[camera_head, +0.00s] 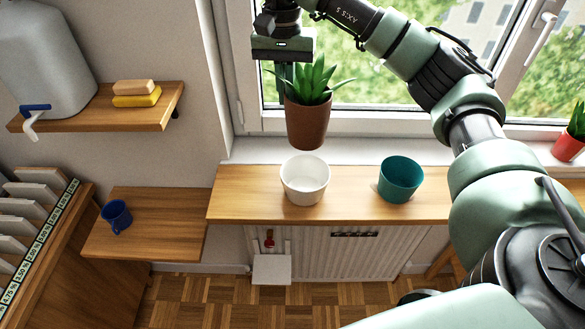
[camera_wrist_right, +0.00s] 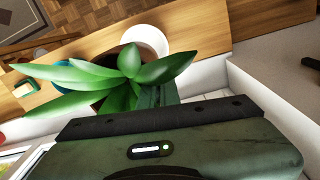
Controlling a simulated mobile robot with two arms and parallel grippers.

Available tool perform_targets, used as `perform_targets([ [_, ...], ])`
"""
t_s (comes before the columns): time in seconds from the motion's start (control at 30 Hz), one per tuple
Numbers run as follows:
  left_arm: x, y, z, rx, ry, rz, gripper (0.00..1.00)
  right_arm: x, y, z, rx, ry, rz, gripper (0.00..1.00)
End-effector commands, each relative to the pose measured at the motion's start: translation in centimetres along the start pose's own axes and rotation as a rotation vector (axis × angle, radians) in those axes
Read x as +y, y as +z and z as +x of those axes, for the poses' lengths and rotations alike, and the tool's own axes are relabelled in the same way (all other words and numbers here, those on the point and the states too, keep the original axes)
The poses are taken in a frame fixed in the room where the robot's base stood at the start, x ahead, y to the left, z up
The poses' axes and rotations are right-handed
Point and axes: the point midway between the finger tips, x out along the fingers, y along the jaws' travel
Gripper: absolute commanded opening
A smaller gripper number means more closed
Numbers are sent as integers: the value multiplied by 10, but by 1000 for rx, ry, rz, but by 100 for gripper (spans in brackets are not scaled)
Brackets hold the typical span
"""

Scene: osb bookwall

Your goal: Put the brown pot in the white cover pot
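The brown pot (camera_head: 307,123) with a green succulent (camera_head: 314,80) hangs upright in the air, above and slightly behind the white cover pot (camera_head: 305,181). My right gripper (camera_head: 283,84) points down and is shut on the brown pot's rim at its left side; the leaves partly hide the fingers. The white cover pot stands upright and empty on the wooden sill board. In the right wrist view the succulent (camera_wrist_right: 120,78) covers most of the brown pot, and part of the white cover pot (camera_wrist_right: 149,38) shows beyond the leaves. My left gripper is not in view.
A teal pot (camera_head: 401,180) stands on the sill board (camera_head: 345,209), right of the white one. A red pot (camera_head: 567,147) with a plant is at the far right. A blue mug (camera_head: 117,216) sits on a lower shelf at left. The window is behind.

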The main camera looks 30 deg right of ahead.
Motion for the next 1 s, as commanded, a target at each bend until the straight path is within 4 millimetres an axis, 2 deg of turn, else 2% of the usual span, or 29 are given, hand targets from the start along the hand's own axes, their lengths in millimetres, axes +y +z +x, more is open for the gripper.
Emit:
perform_targets([
  [0.03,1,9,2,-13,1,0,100,0,2,16,-7,4,-2,0],
  [0.2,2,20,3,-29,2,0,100,-2,3,60,-9,3,-3,0],
  [0.37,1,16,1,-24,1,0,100,-2,3,100,-7,3,-2,0],
  [0.5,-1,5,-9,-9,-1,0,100,-2,2,126,-3,3,-2,0],
  [0.63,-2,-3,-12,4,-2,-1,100,-3,1,141,-1,0,-1,0],
  [0.77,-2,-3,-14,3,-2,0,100,-3,1,149,-1,1,-2,0],
  [1.0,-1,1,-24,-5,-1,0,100,-3,2,179,-2,1,-2,0],
])
